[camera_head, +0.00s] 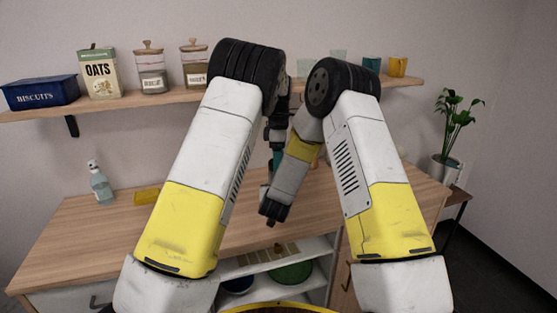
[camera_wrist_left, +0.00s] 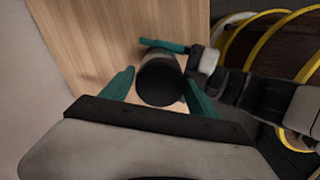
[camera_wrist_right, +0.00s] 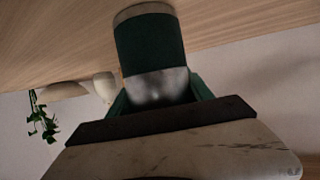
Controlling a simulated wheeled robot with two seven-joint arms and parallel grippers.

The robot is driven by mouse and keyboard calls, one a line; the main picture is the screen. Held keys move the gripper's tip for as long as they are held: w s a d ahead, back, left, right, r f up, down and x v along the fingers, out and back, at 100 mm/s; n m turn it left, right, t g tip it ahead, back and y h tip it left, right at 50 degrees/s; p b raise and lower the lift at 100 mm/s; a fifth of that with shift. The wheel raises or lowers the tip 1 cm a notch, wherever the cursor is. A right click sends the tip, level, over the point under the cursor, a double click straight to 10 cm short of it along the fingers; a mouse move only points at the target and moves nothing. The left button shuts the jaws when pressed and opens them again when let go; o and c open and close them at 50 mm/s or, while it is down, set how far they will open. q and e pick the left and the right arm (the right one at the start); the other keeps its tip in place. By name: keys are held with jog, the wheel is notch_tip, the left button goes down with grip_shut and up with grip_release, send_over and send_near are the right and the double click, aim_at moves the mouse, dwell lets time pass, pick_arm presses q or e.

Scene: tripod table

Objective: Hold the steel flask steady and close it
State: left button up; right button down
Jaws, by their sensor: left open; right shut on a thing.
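The flask stands upright on the wooden table. In the right wrist view it shows a dark green body (camera_wrist_right: 150,45) with a bare steel band beside my right gripper (camera_wrist_right: 157,88), which is shut on that band. In the left wrist view the flask's dark round top (camera_wrist_left: 160,80) lies between the teal fingers of my left gripper (camera_wrist_left: 158,82). That gripper is open, with a finger on either side. I cannot tell whether the dark top is a lid or the open mouth. My arms hide most of the flask in the head view.
The table (camera_head: 90,235) has free room at left, with a soap bottle (camera_head: 100,185) and a yellow item (camera_head: 147,196) near the back. A wall shelf (camera_head: 110,101) holds jars and boxes. A potted plant (camera_head: 450,145) stands at the right.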

pick_arm(q)
jog(key=c, duration=1.3)
jog(key=shift+o, duration=0.2)
jog(key=m, duration=1.9)
jog(key=shift+m, duration=0.4)
jog(key=m, duration=0.4)
jog(key=shift+m, duration=0.4)
jog(key=m, duration=0.3)
jog(key=shift+m, duration=0.4)
jog(key=o, duration=1.6)
jog(key=shift+o, duration=0.2)
